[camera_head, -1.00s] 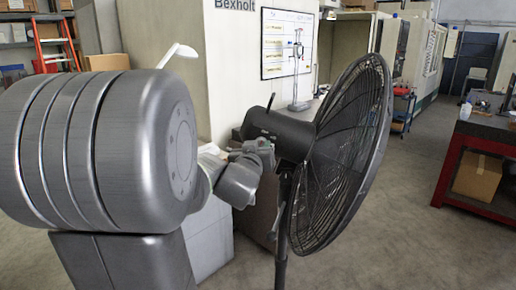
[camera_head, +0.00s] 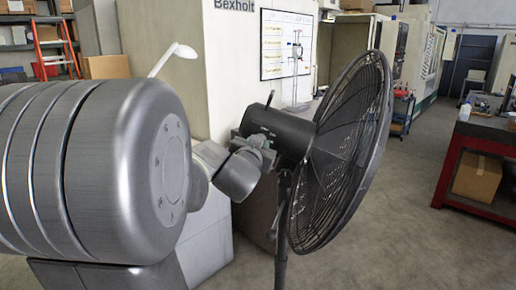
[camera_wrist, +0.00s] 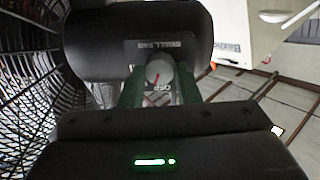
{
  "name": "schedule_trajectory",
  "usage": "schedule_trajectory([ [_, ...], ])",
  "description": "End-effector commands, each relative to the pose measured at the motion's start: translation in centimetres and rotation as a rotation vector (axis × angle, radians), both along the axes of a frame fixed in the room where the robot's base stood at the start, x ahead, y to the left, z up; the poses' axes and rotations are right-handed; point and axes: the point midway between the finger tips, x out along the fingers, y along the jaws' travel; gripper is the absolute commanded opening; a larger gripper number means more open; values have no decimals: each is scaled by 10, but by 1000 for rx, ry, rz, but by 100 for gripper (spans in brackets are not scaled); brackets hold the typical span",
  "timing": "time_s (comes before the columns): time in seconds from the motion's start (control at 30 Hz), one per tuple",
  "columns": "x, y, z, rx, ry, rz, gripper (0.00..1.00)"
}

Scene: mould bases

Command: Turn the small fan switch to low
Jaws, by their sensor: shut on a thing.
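The black standing fan (camera_head: 285,129) has its cage (camera_head: 345,150) facing right in the head view. In the wrist view, its dark motor housing (camera_wrist: 100,45) fills the upper middle and carries a small label, upside down to me. A round grey switch knob (camera_wrist: 158,70) with a red pointer line sits below the label. The pointer runs down and slightly left in the picture. My gripper (camera_wrist: 158,84) has its green fingers on both sides of the knob and is shut on it. Small markings near the knob are hard to read. In the head view my wrist hides the knob.
The fan's cage wires (camera_wrist: 35,80) are close on the left in the wrist view. A pale cabinet (camera_head: 235,70) stands behind the fan. A red-framed bench (camera_head: 475,165) is at the right, with open floor (camera_head: 400,220) between.

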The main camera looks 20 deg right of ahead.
Motion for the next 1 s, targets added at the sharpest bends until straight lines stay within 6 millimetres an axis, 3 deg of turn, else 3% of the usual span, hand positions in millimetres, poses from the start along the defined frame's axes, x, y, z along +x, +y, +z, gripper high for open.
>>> schedule_trajectory([
  [0.43, -1, -1, -1, 233, -147, 0, 7],
  [1.0, 0, 0, -1, 286, -178, 0, 7],
])
